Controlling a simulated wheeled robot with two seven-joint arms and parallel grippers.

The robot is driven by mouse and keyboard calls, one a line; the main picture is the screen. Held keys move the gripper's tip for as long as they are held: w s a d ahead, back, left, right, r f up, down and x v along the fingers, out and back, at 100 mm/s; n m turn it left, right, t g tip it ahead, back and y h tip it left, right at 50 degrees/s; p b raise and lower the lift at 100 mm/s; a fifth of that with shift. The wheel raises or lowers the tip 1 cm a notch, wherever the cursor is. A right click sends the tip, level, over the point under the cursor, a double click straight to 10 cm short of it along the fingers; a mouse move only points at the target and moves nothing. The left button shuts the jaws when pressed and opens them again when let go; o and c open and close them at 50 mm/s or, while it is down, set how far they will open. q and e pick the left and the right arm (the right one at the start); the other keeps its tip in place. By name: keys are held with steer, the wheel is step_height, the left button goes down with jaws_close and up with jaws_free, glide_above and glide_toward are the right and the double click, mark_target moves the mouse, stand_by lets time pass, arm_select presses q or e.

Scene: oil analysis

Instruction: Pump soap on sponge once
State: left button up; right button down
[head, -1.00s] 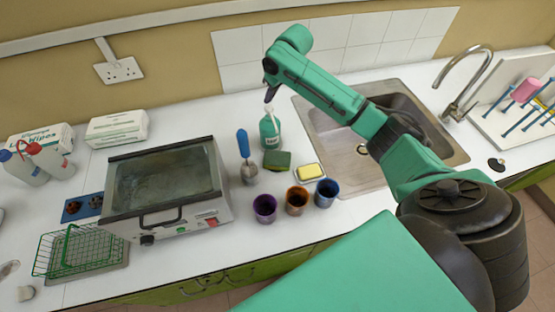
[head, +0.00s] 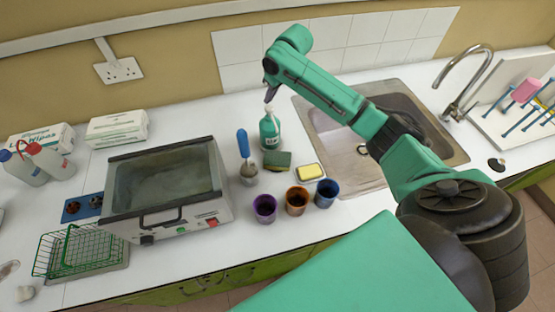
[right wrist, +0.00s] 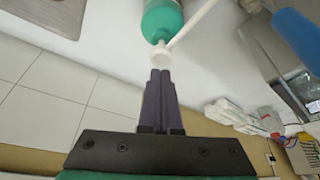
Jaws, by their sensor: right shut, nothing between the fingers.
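The green soap bottle (head: 269,133) stands upright on the counter left of the sink, its white pump on top. It also shows in the right wrist view (right wrist: 162,18), with the pump head (right wrist: 161,56) at the fingertips. My right gripper (head: 270,97) is shut and empty, pointing down at the top of the pump; it looks to be touching or very close to it. In the right wrist view the fingers (right wrist: 160,76) are together. The green-topped sponge (head: 277,160) lies on the counter just in front of the bottle. My left gripper is out of view.
A blue-handled brush (head: 243,145) stands left of the bottle. A yellow sponge (head: 310,171) lies to the right. Purple (head: 264,208), orange (head: 297,201) and blue (head: 326,193) cups stand in front. A metal bath (head: 190,230) is left; the sink (head: 400,130) is right.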

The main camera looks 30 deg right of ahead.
mark_target(269, 107)
steer(key=shift+f, duration=0.15)
steer(key=shift+s+f+b, duration=0.15)
steer(key=shift+f+b, duration=0.2)
steer(key=shift+f, duration=1.1)
steer(key=shift+r+p, duration=0.8)
steer(key=shift+r, duration=0.65)
step_height(269, 107, up, 6)
